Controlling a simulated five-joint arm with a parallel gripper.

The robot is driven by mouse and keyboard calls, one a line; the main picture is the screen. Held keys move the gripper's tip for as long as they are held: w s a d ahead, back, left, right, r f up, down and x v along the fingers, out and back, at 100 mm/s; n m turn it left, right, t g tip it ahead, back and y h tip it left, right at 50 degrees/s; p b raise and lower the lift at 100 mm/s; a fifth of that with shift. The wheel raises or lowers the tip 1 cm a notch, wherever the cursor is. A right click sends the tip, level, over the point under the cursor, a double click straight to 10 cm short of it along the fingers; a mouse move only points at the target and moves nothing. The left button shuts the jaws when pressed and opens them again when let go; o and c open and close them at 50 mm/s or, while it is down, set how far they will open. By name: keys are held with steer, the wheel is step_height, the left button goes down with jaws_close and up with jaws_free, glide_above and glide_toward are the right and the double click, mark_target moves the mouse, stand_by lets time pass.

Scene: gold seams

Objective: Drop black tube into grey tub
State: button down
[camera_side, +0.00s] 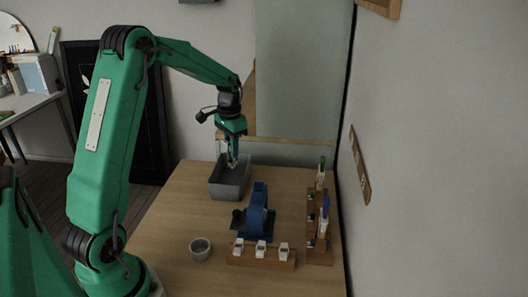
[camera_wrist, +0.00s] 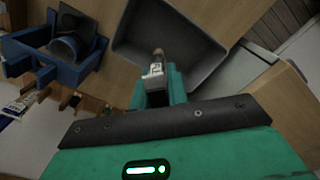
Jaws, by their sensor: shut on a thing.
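My gripper (camera_side: 232,163) is over the grey tub (camera_side: 216,190), with its fingertips at about the rim or just above it. In the wrist view my gripper (camera_wrist: 155,82) is shut on a small tube, taken as the black tube (camera_wrist: 156,68). A white label with dark print and a greyish end show on it; the fingers hide the rest, and little of its black colour shows. The grey tub (camera_wrist: 205,45) opens beneath the tube in the wrist view. Its visible floor looks empty.
A blue device (camera_side: 258,215) with a dark round part stands in front of the tub. A wooden rack with three white items (camera_side: 261,250), a taller rack (camera_side: 318,225) with coloured-capped tubes, and a small grey cup (camera_side: 200,249) stand nearer. Table left of the tub is clear.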

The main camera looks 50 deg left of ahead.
mark_target(233, 165)
steer(key=shift+f, duration=2.9)
steer(key=c, duration=1.3)
jaws_free()
steer(key=shift+r, duration=3.9)
